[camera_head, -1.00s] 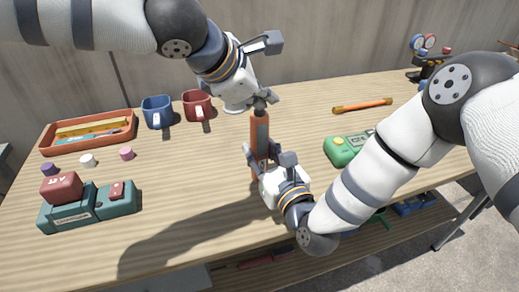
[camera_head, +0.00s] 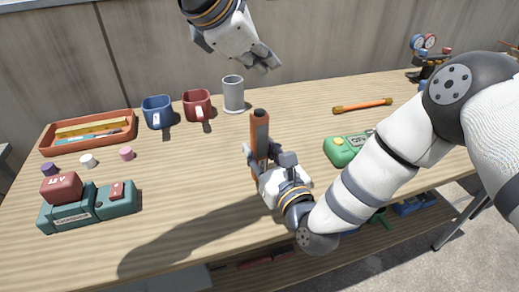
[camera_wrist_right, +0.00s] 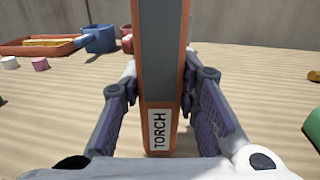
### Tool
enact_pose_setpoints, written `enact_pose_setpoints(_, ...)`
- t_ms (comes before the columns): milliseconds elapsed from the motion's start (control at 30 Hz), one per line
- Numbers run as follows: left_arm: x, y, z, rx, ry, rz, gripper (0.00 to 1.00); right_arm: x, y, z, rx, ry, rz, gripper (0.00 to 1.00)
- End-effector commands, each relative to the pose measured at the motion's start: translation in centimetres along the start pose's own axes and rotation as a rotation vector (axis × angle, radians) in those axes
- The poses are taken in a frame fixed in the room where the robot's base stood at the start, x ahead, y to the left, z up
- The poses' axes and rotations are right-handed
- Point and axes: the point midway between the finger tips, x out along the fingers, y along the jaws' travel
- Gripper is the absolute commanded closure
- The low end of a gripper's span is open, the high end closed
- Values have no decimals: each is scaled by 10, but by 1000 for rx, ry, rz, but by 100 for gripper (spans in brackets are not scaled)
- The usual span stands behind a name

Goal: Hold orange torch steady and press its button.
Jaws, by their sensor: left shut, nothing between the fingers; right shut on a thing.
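The orange torch (camera_head: 260,136) stands upright above the wooden table in the head view, with a grey front and a dark top end. My right gripper (camera_head: 257,163) is shut on its lower part. In the right wrist view the torch (camera_wrist_right: 165,70) is between the two fingers, with a white label reading TORCH above its lower end. My left gripper (camera_head: 263,62) is shut and empty, up and behind the torch, apart from it. The button cannot be made out.
A grey cup (camera_head: 233,94), red mug (camera_head: 197,104) and blue mug (camera_head: 157,111) stand behind the torch. An orange tray (camera_head: 88,146) and teal device (camera_head: 87,206) are at left. A green meter (camera_head: 343,150) and orange-ended rod (camera_head: 362,105) lie right.

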Motion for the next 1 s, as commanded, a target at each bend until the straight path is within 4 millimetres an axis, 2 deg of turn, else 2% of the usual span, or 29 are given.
enact_pose_setpoints(200,0,0,0,0,0,0,100,0,0,0,0,1,0,100)
enact_pose_setpoints(233,0,0,0,0,0,0,100,0,0,0,0,1,0,67)
enact_pose_setpoints(300,0,0,0,0,0,0,100,0,0,0,0,0,0,51)
enact_pose_setpoints(333,0,0,0,0,0,0,100,0,0,0,0,0,0,48)
enact_pose_setpoints(533,0,0,0,0,0,0,100,0,0,0,0,0,0,48)
enact_pose_setpoints(567,0,0,0,0,0,0,100,0,0,0,0,0,0,45)
enact_pose_setpoints(633,0,0,0,0,0,0,100,0,0,0,0,0,0,30)
enact_pose_setpoints(900,0,0,0,0,0,0,100,0,0,0,0,0,0,29)
enact_pose_setpoints(1000,-7,3,4,5,-3,10,100,-6,0,2,-1,0,0,29)
